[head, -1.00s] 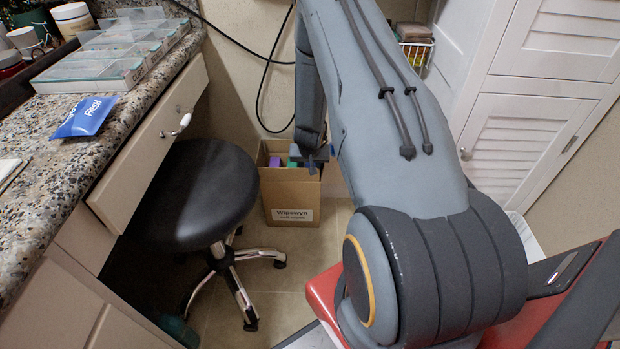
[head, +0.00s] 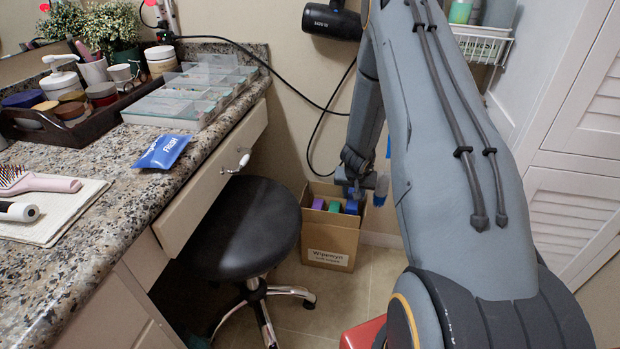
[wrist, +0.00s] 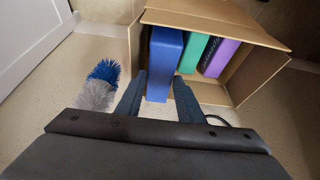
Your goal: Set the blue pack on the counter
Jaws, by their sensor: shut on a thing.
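The blue pack (wrist: 166,58) stands upright at one end of an open cardboard box (wrist: 262,47), beside a green pack (wrist: 196,53) and a purple pack (wrist: 221,57). My gripper (wrist: 160,80) is shut on the blue pack's near end, one finger on each side. In the head view, my gripper (head: 356,184) is low over the right side of the box (head: 334,238), and a bit of the blue pack (head: 352,207) shows below it. The granite counter (head: 95,245) is at the left, well above the box.
A black stool (head: 247,230) stands between the counter and the box. The counter holds a blue "FRESH" packet (head: 162,151), a clear organizer (head: 190,95), a tray of jars and a pink brush (head: 38,182). A blue-and-grey duster (wrist: 100,85) is beside my gripper.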

